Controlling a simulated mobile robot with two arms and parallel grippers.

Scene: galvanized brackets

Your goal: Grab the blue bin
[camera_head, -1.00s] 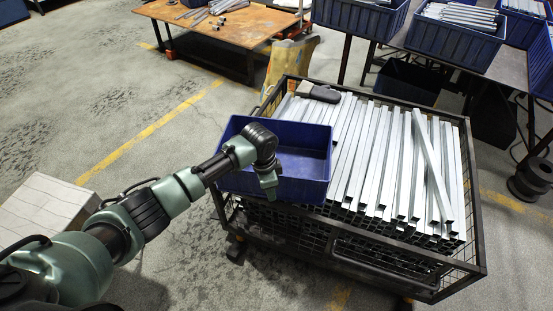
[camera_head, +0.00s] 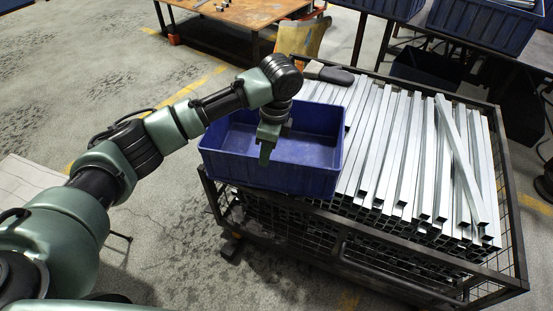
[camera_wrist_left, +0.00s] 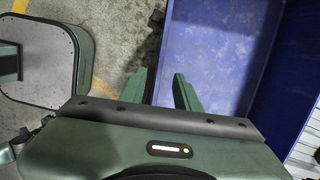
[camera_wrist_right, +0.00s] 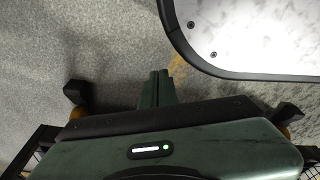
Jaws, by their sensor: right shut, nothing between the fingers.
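The blue bin (camera_head: 310,182) sits upright at the left end of the wire cart, and what shows of its inside is empty. It also fills the right of the left wrist view (camera_wrist_left: 225,50). My left gripper (camera_head: 266,150) points down at the bin's near rim. In the left wrist view, its fingers (camera_wrist_left: 161,84) are apart, one over the floor side and one over the bin's inside, with the rim between them. I cannot tell whether they touch it. My right gripper (camera_wrist_right: 158,86) is shut and empty over the floor, out of the head view.
Galvanized bars (camera_head: 408,150) fill the cart (camera_head: 400,255) right of the bin, one lying across the others. A dark object (camera_head: 335,75) rests at the bars' far end. A rusty table (camera_head: 255,12) and more blue bins (camera_head: 490,22) stand behind. Floor at left is open.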

